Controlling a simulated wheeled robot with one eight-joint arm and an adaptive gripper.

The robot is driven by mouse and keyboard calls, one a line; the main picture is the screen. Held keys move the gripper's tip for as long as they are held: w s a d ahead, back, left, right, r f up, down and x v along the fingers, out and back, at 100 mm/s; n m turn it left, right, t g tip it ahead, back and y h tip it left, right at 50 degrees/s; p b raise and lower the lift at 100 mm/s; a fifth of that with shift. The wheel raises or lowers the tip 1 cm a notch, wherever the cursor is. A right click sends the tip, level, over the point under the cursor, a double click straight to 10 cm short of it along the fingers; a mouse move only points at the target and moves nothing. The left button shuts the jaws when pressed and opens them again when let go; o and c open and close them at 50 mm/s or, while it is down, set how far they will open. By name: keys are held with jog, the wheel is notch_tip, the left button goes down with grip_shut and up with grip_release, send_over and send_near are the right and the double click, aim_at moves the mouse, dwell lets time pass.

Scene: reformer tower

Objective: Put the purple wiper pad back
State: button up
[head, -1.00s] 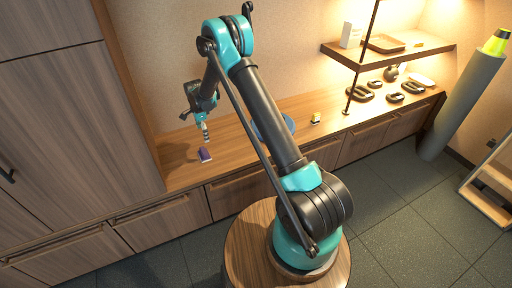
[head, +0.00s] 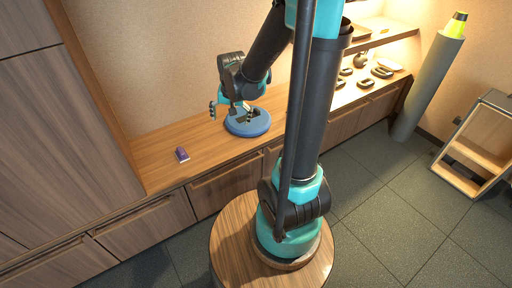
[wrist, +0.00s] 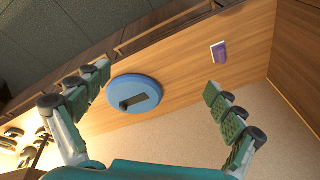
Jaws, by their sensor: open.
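The purple wiper pad (head: 182,154) lies on the wooden counter, toward its left end. It also shows in the wrist view (wrist: 219,52), with a pale edge, beyond the right finger. A round blue disc (head: 240,129) lies on the counter to the right of the pad. In the wrist view the blue disc (wrist: 146,104) has a dark and tan oblong piece or slot in its middle; I cannot tell which. My gripper (head: 229,108) is open and empty, above the counter near the disc and apart from the pad. Its spread fingers also show in the wrist view (wrist: 158,100).
Several dark oval objects (head: 382,72) lie on the counter's far right under a shelf. A tall grey cylinder (head: 427,85) leans beyond the counter's right end. A tall wooden cabinet (head: 65,130) bounds the left. The counter around the pad is clear.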

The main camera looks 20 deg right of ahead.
jog(key=s+d+f+n, duration=0.1)
jog(key=s+d+n, duration=0.1)
jog(key=s, duration=0.5)
jog(key=s+d+f+n+t, duration=0.1)
jog(key=s+d+n, duration=0.1)
jog(key=s, duration=0.6)
jog(key=shift+d+f+n, duration=0.15)
jog(key=shift+d+n, duration=0.15)
jog(key=shift+d, duration=0.3)
jog(key=shift+w, duration=0.1)
